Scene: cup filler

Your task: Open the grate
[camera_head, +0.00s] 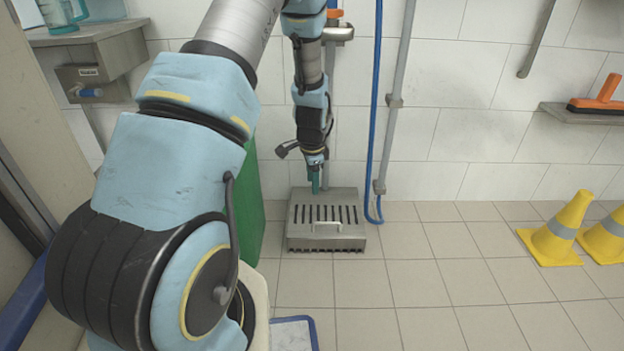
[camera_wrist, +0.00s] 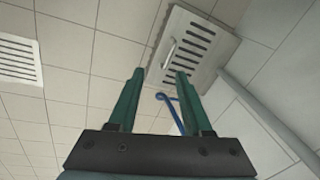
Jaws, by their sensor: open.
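The grate (camera_head: 298,222) is a grey metal slotted cover on a low box on the floor against the tiled wall. It lies flat and looks shut. A small bar handle (camera_head: 327,225) sits near its front edge. My gripper (camera_head: 315,186) hangs over the back of the grate, pointing down, clear of the handle. In the wrist view my gripper (camera_wrist: 160,71) shows two green fingers spread apart with nothing gripped. The grate (camera_wrist: 215,62) is ahead of the fingertips in that view, with its handle (camera_wrist: 168,52) above and between them.
A blue hose (camera_head: 372,130) and a grey pipe (camera_head: 398,95) run down the wall right of the grate. A green panel (camera_head: 252,200) stands to its left. Yellow cones (camera_head: 557,232) stand at right. A slotted panel (camera_wrist: 18,58) shows in the wrist view.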

